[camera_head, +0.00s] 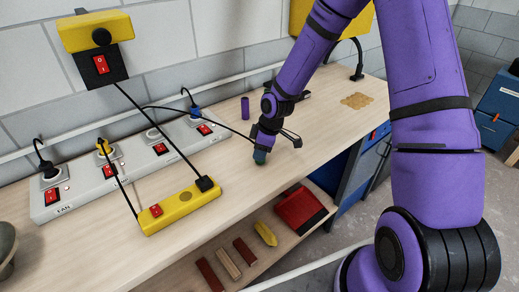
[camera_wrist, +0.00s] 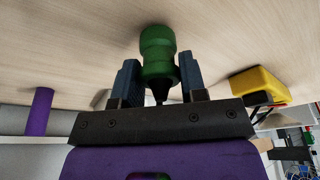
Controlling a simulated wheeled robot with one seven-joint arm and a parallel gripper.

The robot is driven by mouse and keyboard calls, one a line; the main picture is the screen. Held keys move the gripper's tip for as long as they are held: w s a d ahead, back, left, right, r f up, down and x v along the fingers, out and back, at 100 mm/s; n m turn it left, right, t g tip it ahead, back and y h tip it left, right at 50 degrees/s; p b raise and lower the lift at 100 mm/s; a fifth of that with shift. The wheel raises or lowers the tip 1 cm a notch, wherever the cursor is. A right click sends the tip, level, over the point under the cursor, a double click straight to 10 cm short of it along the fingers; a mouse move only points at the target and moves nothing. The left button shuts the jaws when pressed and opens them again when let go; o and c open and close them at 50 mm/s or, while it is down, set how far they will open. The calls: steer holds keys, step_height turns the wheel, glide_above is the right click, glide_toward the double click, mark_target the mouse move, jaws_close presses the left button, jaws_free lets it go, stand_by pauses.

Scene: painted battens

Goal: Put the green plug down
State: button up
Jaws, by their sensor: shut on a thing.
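The green plug (camera_wrist: 157,52) is between the two fingers of my gripper (camera_wrist: 159,76) in the wrist view, and the fingers are shut on it. In the head view, my gripper (camera_head: 261,150) points down over the wooden worktop (camera_head: 310,138), and a small part of the green plug (camera_head: 260,157) shows below it. The plug is at or just above the worktop; I cannot tell if it touches. A black cable runs towards the gripper from the left, and its end is hidden behind the wrist.
A purple cylinder (camera_head: 245,108) stands behind my gripper. A yellow socket block (camera_head: 180,208) and a long grey power strip (camera_head: 130,165) with plugs and red switches lie to the left. A cork mat (camera_head: 356,100) lies at the right.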

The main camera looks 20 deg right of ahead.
steer(key=shift+f, duration=0.4)
steer(key=o, duration=1)
steer(key=shift+r, duration=0.15)
steer(key=shift+r, duration=0.3)
steer(key=s+d+r+m+h, duration=0.1)
steer(key=s+d+r, duration=0.15)
steer(key=r, duration=0.45)
steer(key=s+d+r+m+h, duration=0.1)
steer(key=s+r, duration=0.2)
steer(key=r, duration=0.4)
steer(key=s+d+r+m+h, duration=0.1)
steer(key=s+r, duration=0.1)
steer(key=r, duration=0.5)
steer(key=s+r+m+t, duration=0.1)
steer(key=s+r+m, duration=0.2)
steer(key=s+r, duration=0.2)
steer(key=s+d+r+m+t, duration=0.1)
steer(key=s+r+m, duration=0.2)
steer(key=s, duration=0.6)
steer(key=s+d+r+m+t, duration=0.1)
steer(key=s+r+m, duration=0.2)
steer(key=s+r, duration=0.4)
steer(key=shift+s+d+m+t, duration=0.2)
steer(key=shift+s+m+t, duration=0.1)
steer(key=shift+s+t, duration=0.15)
